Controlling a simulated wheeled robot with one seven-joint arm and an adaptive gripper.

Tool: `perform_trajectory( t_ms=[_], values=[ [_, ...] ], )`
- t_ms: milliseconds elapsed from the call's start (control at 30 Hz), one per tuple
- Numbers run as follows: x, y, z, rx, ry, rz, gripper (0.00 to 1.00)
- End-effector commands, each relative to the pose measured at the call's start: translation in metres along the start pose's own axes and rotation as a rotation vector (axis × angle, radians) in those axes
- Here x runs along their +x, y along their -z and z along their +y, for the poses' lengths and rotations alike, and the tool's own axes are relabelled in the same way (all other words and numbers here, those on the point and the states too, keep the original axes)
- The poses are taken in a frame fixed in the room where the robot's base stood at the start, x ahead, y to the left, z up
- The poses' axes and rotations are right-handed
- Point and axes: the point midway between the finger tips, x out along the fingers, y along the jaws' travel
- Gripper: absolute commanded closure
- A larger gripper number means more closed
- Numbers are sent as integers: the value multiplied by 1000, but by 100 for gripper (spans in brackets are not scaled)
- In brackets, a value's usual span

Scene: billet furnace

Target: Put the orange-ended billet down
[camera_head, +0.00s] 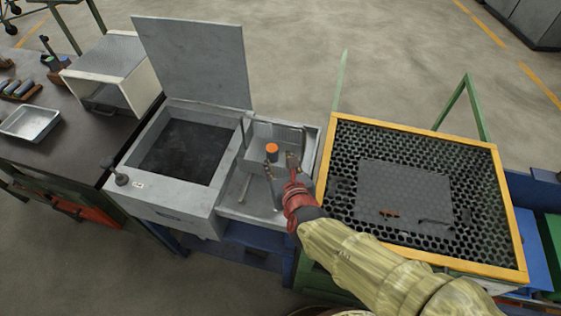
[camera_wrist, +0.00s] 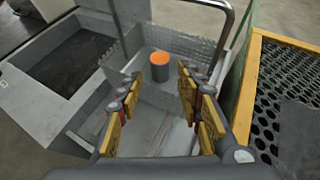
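The orange-ended billet (camera_head: 272,151) is a short grey cylinder standing upright with its orange end up. It stands inside a grey metal basin (camera_head: 232,208), near the back wall. My gripper (camera_head: 281,165) is over the basin, just in front of the billet. In the wrist view the billet (camera_wrist: 159,72) shows beyond the gap between the fingertips, with clear space on both sides. My gripper (camera_wrist: 160,88) is open there, its yellow-padded fingers wide apart and nothing between them. I cannot tell the exact distance from fingertips to billet.
A dark-filled tank (camera_head: 185,153) with its lid (camera_head: 195,60) raised adjoins the basin on the left. A metal handle bar (camera_wrist: 205,8) arches beside the basin. A yellow-framed perforated table (camera_head: 420,143) stands to the right. A workbench with a tray (camera_head: 28,122) is at the left.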

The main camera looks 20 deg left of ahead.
Motion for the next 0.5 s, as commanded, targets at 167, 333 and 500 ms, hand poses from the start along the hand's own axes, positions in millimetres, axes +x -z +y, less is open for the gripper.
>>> perform_trajectory(
  t_ms=[167,333,500],
  values=[
    [-11,0,0,1,0,0,64],
    [-12,1,0,0,0,1,64],
    [-14,-5,-9,39,21,-7,64]
  ],
)
